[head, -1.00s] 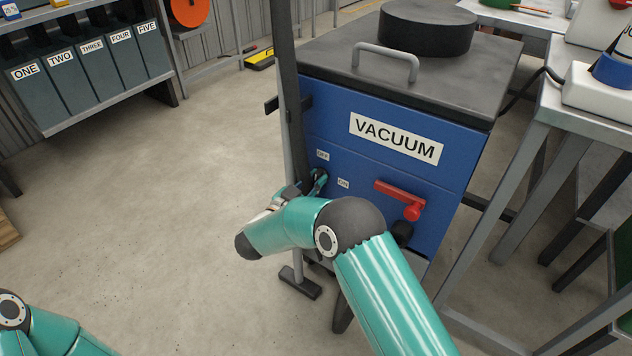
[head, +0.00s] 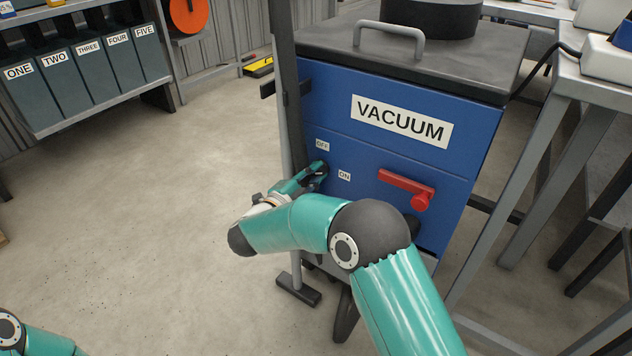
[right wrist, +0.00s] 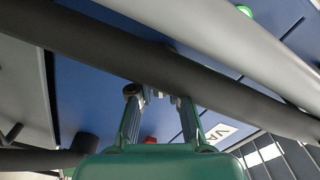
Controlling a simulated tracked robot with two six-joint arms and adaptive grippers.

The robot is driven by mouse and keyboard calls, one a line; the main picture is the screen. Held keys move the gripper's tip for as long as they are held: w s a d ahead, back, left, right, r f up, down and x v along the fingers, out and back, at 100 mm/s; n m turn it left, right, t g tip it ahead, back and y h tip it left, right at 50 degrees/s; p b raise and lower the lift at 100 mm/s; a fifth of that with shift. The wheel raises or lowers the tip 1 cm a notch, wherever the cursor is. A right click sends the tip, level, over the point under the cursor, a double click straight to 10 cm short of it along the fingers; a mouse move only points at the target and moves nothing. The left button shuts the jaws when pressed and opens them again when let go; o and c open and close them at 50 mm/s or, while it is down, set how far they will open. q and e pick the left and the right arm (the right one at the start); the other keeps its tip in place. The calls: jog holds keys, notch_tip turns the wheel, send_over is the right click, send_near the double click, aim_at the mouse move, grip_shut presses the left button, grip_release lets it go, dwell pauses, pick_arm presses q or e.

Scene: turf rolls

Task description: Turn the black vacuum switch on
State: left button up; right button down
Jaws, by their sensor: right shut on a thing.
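The blue vacuum (head: 340,110) stands in the middle of the head view, with an OFF label (head: 322,145) and an ON label (head: 344,175) on its front. The black switch (head: 321,168) is by these labels, mostly hidden by my gripper, so its exact angle is unclear. My right gripper (head: 315,175) is at the front panel, shut on the switch. In the right wrist view the gripper fingers (right wrist: 160,98) reach to the blue panel. My left gripper is out of view; only part of that arm shows at lower left.
A red lever (head: 405,188) is on the panel right of the switch. A grey pole (head: 288,130) stands close at the vacuum's left edge and crosses the wrist view. Labelled bins (head: 80,75) are at upper left, a metal table (head: 545,110) at right. The floor at left is clear.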

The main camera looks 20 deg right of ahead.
jog(key=m, duration=0.1)
jog(key=m+b, duration=0.1)
jog(key=shift+f+m, duration=0.2)
jog(key=shift+m, duration=0.1)
jog(key=shift+f+m, duration=0.1)
jog(key=shift+m, duration=1.3)
jog(key=shift+f, duration=0.1)
jog(key=c, duration=1.1)
grip_release()
jog(key=shift+c, duration=0.2)
jog(key=v, duration=1.2)
jog(key=shift+s, duration=0.1)
